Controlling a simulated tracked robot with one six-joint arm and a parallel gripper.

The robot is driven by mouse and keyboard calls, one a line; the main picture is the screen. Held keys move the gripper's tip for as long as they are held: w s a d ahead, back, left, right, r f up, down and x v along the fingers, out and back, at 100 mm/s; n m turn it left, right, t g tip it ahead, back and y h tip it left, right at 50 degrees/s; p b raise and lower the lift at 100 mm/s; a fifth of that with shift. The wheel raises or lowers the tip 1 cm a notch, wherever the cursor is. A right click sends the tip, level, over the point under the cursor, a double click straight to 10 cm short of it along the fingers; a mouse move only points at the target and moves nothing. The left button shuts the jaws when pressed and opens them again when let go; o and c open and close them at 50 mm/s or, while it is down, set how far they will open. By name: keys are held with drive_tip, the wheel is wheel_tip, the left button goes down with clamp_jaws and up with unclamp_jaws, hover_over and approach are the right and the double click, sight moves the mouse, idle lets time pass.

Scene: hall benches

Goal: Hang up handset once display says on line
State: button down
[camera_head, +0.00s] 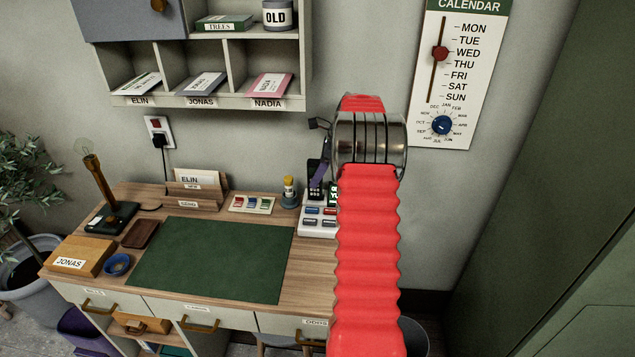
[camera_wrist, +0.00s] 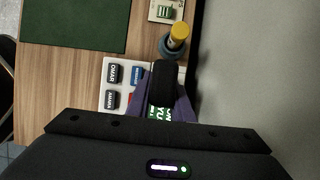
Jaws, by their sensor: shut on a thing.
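My gripper (camera_wrist: 165,98) has purple fingers closed around the black handset (camera_wrist: 163,80), which is over the white phone base (camera_wrist: 115,101) in the wrist view. In the head view, the phone base (camera_head: 317,226) is at the desk's right end, partly behind my red arm. My gripper (camera_head: 319,178) shows there as a sliver of purple. A green display with white letters (camera_wrist: 158,113) shows between the fingers, mostly covered; I cannot read its full text. I cannot tell whether the handset touches the base.
A yellow-topped bottle (camera_wrist: 178,36) stands close to the phone. A green desk mat (camera_head: 215,260) lies clear to the left. Above are wall cubbies (camera_head: 205,101) and a calendar board (camera_head: 452,80). A lamp (camera_head: 107,200) is at the far left.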

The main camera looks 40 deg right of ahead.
drive_tip(key=shift+w+d, duration=0.6)
drive_tip(key=shift+d, duration=0.15)
drive_tip(key=shift+f, duration=1.75)
drive_tip(key=c, duration=1.6)
unclamp_jaws()
drive_tip(key=shift+f, duration=0.1)
drive_tip(key=shift+o, duration=0.2)
